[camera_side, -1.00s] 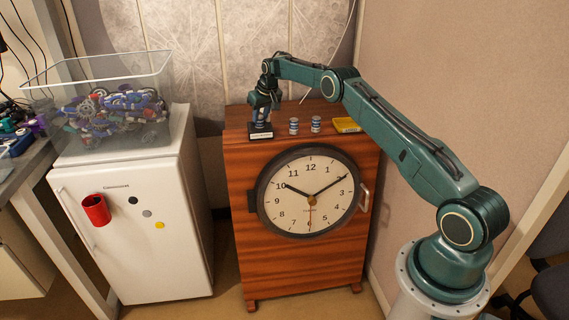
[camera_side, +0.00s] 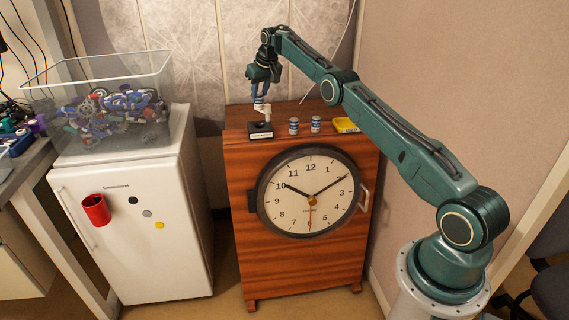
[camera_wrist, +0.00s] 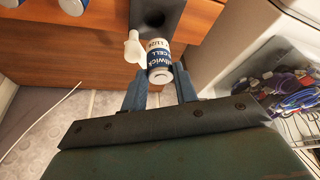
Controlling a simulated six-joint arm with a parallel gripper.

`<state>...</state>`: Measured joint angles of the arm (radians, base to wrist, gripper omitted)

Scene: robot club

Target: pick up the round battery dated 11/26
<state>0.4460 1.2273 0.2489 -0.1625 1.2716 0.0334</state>
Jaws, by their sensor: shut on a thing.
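My gripper (camera_side: 260,96) is shut on a round battery (camera_side: 259,104), held above the black stand (camera_side: 261,132) on top of the wooden clock cabinet. In the wrist view, the fingers of my gripper (camera_wrist: 160,70) sit on either side of this battery (camera_wrist: 160,62). Two similar batteries stand upright on the cabinet, a left one (camera_side: 293,126) and a right one (camera_side: 316,124). Their dates are too small to read.
A small white piece (camera_side: 267,113) stands up from the black stand, close beside the held battery. A white fridge (camera_side: 135,240) with a clear bin (camera_side: 160,70) of parts is at left. The wall is behind.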

